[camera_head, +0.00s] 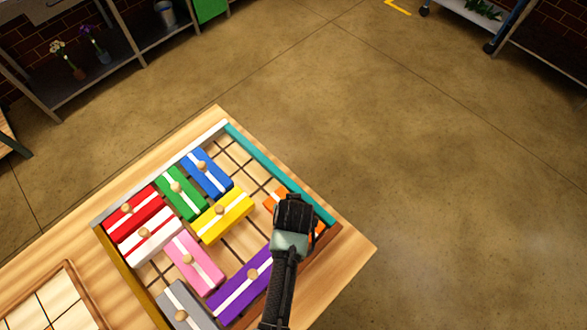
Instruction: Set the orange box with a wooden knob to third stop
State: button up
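The orange box (271,202) lies at the right side of a sliding-block tray (282,174), near the tray's teal wall. My gripper (294,205) is over the orange box and covers most of it. The box's wooden knob is hidden behind my gripper. Only orange edges show to the left and right of the gripper. The fingertips are hidden, so I cannot tell whether they hold the knob. Grid lines mark the bare tray floor; I cannot make out which of them is the third stop.
Blue (207,173), green (181,192), yellow (222,215), red (132,212), white (150,237), pink (194,262), purple (240,284) and grey (185,305) boxes share the tray. Bare floor shows above the orange box and between yellow and purple.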

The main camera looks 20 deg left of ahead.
grip_shut()
dwell(1.0)
